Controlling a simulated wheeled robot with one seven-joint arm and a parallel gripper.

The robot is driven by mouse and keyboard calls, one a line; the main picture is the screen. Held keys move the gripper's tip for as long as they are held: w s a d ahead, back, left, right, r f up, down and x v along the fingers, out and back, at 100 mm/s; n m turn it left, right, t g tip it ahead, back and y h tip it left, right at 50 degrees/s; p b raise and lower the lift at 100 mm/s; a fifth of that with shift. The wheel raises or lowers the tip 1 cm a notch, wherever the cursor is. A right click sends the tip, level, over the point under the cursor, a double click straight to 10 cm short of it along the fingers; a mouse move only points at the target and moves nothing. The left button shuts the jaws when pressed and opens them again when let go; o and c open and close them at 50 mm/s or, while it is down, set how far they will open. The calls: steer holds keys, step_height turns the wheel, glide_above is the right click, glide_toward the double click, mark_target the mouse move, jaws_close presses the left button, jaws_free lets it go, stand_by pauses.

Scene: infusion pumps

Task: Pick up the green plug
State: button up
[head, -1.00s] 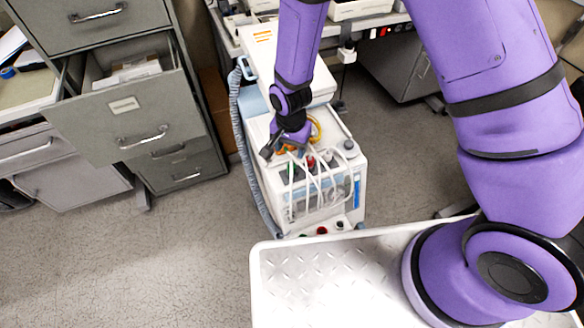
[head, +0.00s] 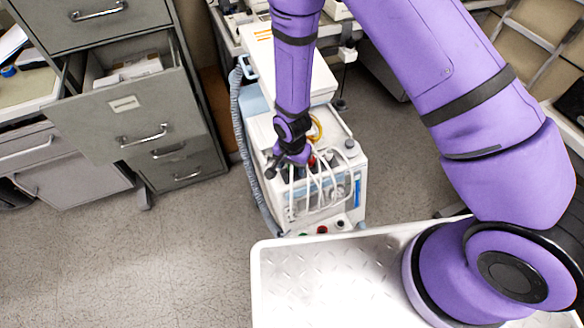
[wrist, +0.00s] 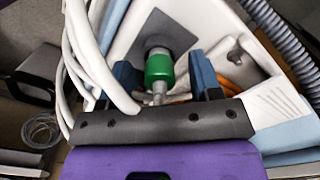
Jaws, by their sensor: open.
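The green plug (wrist: 159,67) shows in the wrist view as a green cylinder with a grey stem, over a dark square patch on the white machine. My gripper (wrist: 165,78) is open, with one blue-padded finger on each side of the plug and a gap visible to the right. In the head view my gripper (head: 283,165) is low at the top front of the white machine (head: 345,185). The green plug is hidden there behind my gripper and arm. I cannot tell whether the fingers touch the plug.
White cables (head: 330,180) hang over the machine's front and run close by the gripper's left in the wrist view (wrist: 85,60). A grey corrugated hose (head: 243,130) runs down the machine's left side. A filing cabinet (head: 135,115) with an open drawer stands to the left.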

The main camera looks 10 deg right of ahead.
steer(key=shift+c, duration=0.2)
jaws_close()
steer(key=shift+r, duration=0.1)
steer(key=shift+r, duration=0.5)
steer(key=shift+s+r, duration=0.25)
steer(key=shift+r, duration=0.4)
steer(key=shift+s+r, duration=0.25)
steer(key=shift+r, duration=0.35)
steer(key=s+d+r, duration=0.1)
steer(key=s+d, duration=0.1)
steer(key=s, duration=1.2)
steer(key=shift+s+d+r, duration=0.15)
steer(key=shift+s, duration=0.25)
